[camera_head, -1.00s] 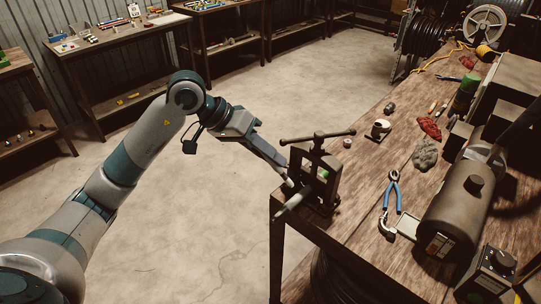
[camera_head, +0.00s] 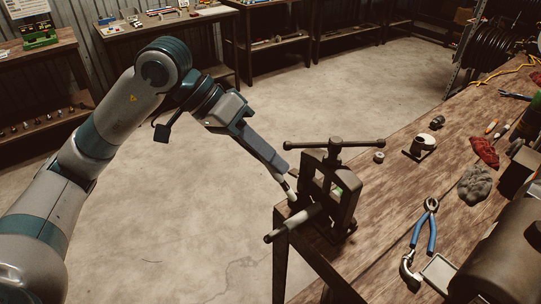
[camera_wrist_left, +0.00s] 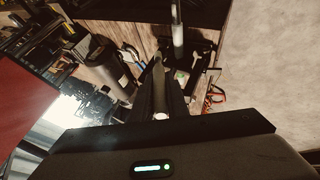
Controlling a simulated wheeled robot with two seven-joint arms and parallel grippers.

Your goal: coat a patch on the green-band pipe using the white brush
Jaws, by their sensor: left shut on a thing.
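In the head view a pale grey pipe (camera_head: 293,222) is held in a dark vise (camera_head: 334,194) at the bench's near corner, its end sticking out to the left. A small green patch (camera_head: 338,190) shows inside the vise frame. My left gripper (camera_head: 284,172) is shut on the white brush (camera_head: 291,187), just left of the vise. The brush points down above the pipe; I cannot tell whether it touches. In the left wrist view, the gripper (camera_wrist_left: 160,90) has a pale round end (camera_wrist_left: 160,115) between its fingers, and the pipe (camera_wrist_left: 177,30) shows beyond. My right gripper is not in view.
The vise's T-handle (camera_head: 334,144) stands above its frame, close to my left gripper. Open floor lies left of the bench.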

